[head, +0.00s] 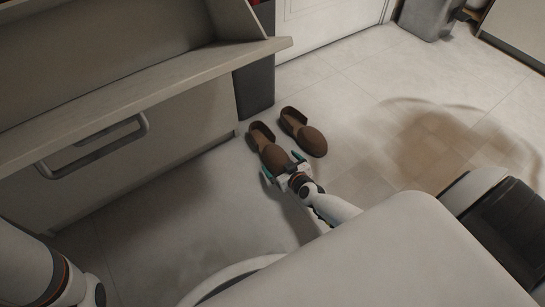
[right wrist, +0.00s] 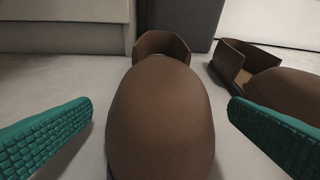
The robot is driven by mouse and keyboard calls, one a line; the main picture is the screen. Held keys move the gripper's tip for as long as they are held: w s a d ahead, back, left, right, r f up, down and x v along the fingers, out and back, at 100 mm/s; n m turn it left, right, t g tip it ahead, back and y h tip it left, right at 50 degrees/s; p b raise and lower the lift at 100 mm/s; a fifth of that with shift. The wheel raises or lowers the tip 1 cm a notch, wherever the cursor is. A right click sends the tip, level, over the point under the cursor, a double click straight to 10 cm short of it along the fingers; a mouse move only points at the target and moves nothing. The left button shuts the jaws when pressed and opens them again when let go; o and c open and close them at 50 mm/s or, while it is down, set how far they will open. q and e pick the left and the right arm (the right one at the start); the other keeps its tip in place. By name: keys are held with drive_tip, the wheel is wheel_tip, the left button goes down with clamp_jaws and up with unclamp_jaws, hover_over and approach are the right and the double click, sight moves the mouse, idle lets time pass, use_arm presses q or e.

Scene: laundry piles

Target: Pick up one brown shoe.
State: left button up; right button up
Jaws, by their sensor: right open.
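Two brown shoes lie side by side on the floor. The left shoe (head: 265,144) has its toe toward my right gripper (head: 282,170). In the right wrist view this shoe (right wrist: 160,115) fills the middle, toe nearest, between the two teal fingers, with a gap on each side. The gripper is open and does not visibly touch it. The other brown shoe (head: 304,133) lies just to the right, apart from the fingers; it also shows at the right of the right wrist view (right wrist: 285,88). My left gripper does not clearly show; part of my left arm is at the lower left.
A cabinet with a handle (head: 95,140) and a wooden ledge (head: 150,87) stands at the left. A dark grey bin (head: 255,88) is just behind the shoes. A grey trash can (head: 428,18) is at the far back. The tiled floor to the right is clear.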

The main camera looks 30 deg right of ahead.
sight(269, 148)
drive_tip(key=b+x, duration=0.1)
drive_tip(key=x, duration=0.1)
drive_tip(key=shift+w+f, duration=0.25)
drive_tip(key=shift+w, duration=0.05)
drive_tip(key=c, duration=1.1)
drive_tip(key=shift+c, duration=0.2)
drive_tip(key=shift+r, duration=0.2)
